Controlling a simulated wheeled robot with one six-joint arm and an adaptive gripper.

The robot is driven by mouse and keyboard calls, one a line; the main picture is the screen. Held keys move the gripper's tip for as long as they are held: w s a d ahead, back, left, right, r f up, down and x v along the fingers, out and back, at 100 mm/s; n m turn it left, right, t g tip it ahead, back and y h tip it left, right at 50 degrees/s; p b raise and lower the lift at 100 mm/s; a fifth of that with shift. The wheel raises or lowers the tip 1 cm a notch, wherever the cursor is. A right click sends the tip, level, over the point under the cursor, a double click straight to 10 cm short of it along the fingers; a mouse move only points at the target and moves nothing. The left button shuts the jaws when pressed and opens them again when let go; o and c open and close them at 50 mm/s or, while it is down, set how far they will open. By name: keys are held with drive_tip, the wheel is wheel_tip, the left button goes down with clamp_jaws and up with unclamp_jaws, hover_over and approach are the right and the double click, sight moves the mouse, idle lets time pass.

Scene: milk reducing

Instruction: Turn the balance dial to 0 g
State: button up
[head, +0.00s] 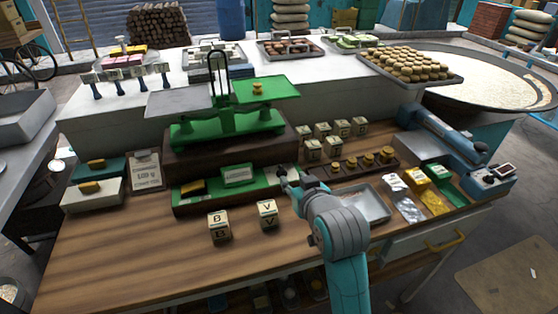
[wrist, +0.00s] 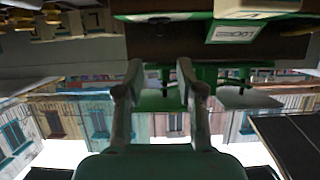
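A green two-pan balance (head: 228,125) stands on a dark wooden block. Its left grey pan (head: 180,103) hangs lower or level with the right green pan (head: 267,90); I cannot tell which. A small brass weight (head: 258,88) sits on the right pan. I cannot make out a dial or its reading. My gripper (head: 285,180) is in front of the block, near the right end of a green tray (head: 205,204). In the wrist view, its two fingers (wrist: 160,75) are apart with nothing visibly held. Green balance parts (wrist: 207,76) show beyond them, upside down.
A white labelled card (head: 237,175) stands in the green tray. Lettered blocks (head: 219,226) stand in front. More blocks (head: 312,148) and a row of brass weights (head: 370,158) are to the right. A metal tray (head: 370,203) lies beside my arm. The front left tabletop is clear.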

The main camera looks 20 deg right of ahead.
sight(282, 167)
drive_tip(key=x, duration=1)
drive_tip(key=shift+w+f, duration=0.15)
drive_tip(key=shift+w, duration=0.05)
clamp_jaws()
